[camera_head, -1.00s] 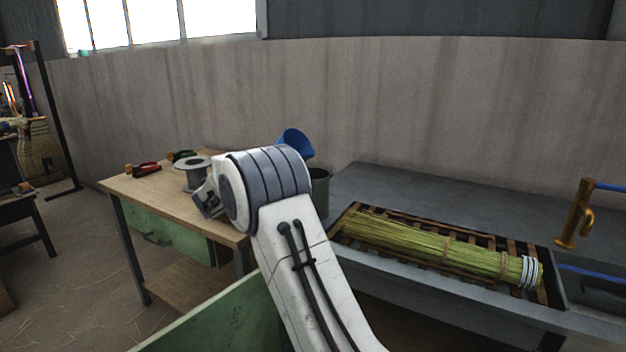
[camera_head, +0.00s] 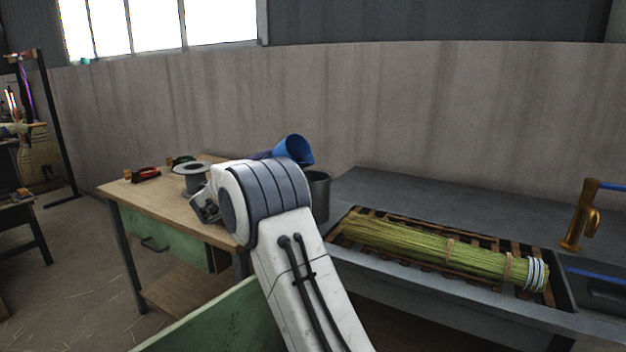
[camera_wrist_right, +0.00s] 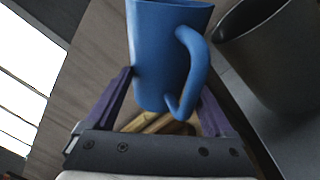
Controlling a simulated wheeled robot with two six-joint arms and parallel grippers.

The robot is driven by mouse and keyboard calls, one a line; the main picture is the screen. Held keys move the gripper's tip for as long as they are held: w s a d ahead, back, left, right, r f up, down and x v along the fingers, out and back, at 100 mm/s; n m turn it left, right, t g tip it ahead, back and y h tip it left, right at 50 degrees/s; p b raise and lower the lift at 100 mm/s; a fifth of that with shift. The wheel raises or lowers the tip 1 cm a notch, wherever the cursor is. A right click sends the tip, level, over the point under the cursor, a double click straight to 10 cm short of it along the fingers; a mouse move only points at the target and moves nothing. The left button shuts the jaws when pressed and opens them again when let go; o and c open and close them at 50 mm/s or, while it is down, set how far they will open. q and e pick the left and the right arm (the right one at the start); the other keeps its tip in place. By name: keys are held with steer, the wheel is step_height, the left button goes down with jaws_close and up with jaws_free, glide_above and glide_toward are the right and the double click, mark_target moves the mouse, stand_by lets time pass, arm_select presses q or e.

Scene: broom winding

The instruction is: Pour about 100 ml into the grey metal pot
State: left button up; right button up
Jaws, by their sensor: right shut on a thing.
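A blue jug or mug with a handle (camera_wrist_right: 160,50) is held in my right gripper (camera_wrist_right: 165,100), whose two fingers close on its sides. In the head view the blue jug (camera_head: 296,150) shows above and behind my right wrist, tilted with its mouth towards the right. The grey metal pot (camera_head: 319,195) stands just right of and below the jug's mouth, partly hidden by my arm. The pot (camera_wrist_right: 275,55) is beside the jug at the right in the wrist view. No stream of liquid shows. My left gripper is not in view.
A wooden workbench (camera_head: 150,199) holds a wire spool (camera_head: 192,178) and red-handled pliers (camera_head: 146,174).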

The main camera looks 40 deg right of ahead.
steer(key=shift+r+m, duration=0.4)
steer(key=shift+r, duration=0.05)
steer(key=shift+w+a, duration=0.15)
steer(key=shift+a, duration=0.15)
steer(key=shift+a, duration=0.25)
steer(key=shift+a+r, duration=0.1)
steer(key=shift+a, duration=0.15)
steer(key=shift+a+r+m+h+b, duration=0.1)
steer(key=shift+r+m+h+b, duration=0.4)
steer(key=shift+m, duration=0.4)
stand_by(0.9)
